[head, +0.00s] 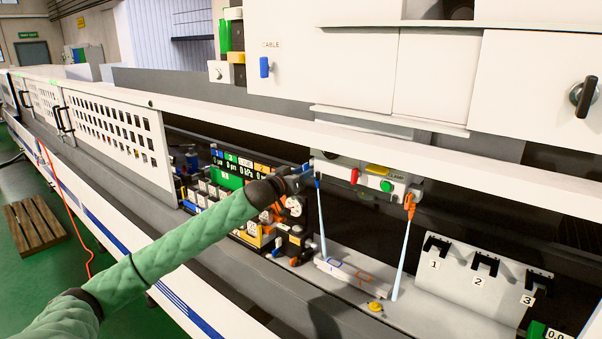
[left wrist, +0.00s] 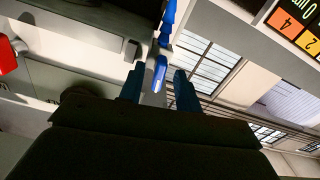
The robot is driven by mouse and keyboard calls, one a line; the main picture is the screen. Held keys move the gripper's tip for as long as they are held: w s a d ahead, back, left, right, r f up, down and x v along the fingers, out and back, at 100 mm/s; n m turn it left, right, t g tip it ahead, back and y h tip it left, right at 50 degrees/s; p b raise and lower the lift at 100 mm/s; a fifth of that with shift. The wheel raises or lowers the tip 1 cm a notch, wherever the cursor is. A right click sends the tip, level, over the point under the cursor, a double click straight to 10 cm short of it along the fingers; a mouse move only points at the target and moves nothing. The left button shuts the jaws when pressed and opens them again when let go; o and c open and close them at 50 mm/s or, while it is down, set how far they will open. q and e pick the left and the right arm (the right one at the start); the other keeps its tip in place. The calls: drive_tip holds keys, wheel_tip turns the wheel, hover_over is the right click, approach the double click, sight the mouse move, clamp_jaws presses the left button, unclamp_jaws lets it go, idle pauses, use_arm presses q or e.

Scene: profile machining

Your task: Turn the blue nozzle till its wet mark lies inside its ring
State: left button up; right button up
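The blue nozzle (head: 318,181) hangs under a grey block, and a pale jet (head: 321,222) runs from it down to the light bar (head: 347,272). The blue ring (head: 334,262) is drawn on that bar; the jet's foot looks to fall at or just left of the ring, and its wet mark is too small to make out. My left gripper (head: 300,171) is at the nozzle. In the left wrist view its two dark blue fingers (left wrist: 158,88) stand apart, with the nozzle's blue part (left wrist: 160,73) between or just beyond them. My right gripper is out of view.
A panel with a red knob and green button (head: 387,186) sits between the nozzles. A yellow piece (head: 375,306) lies in front. Numbered clips (head: 485,262) stand at right.

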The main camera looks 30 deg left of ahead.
use_arm(q)
clamp_jaws()
drive_tip(key=shift+n+b, duration=0.35)
drive_tip(key=shift+n, duration=0.45)
unclamp_jaws()
